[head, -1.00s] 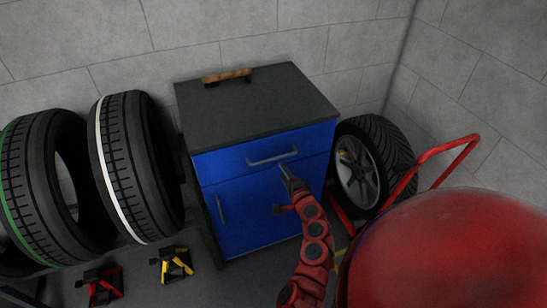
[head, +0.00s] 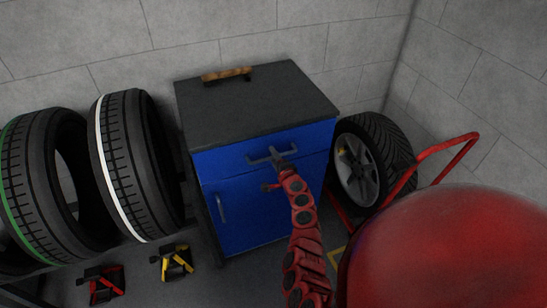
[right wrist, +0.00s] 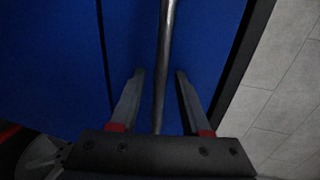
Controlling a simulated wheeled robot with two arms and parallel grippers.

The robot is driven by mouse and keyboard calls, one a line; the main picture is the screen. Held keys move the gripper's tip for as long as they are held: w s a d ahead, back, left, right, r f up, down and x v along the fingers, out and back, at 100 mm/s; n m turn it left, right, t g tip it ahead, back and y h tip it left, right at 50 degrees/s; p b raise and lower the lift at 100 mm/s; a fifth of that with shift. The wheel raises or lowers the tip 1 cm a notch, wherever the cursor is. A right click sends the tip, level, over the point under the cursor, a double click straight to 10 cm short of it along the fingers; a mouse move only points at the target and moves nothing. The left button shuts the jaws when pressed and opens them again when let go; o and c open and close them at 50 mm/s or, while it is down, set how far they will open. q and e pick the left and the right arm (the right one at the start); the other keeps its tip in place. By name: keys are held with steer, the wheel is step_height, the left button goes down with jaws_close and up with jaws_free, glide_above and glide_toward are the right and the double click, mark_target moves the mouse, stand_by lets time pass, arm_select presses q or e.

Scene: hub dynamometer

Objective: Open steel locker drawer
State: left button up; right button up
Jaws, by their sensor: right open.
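The steel locker (head: 262,210) is a blue cabinet with a dark top, standing against the wall. Its drawer (head: 225,162) is the blue upper front and sits flush with the cabinet. The drawer has a grey bar handle (head: 260,160); in the right wrist view the handle (right wrist: 165,65) runs lengthwise between the fingers. My right gripper (head: 277,157) is at the handle in the head view. In the right wrist view the gripper (right wrist: 158,88) is open, with one finger on each side of the bar and gaps beside it. My left gripper is not in view.
A wooden-handled tool (head: 226,76) lies on the locker top. Tires (head: 130,170) stand at the left, with a red jack stand (head: 102,285) and a yellow one (head: 177,262) on the floor. A wheel (head: 358,170) and a red tubular frame (head: 450,147) stand at the right.

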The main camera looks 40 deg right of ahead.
jaws_close()
stand_by(1.3)
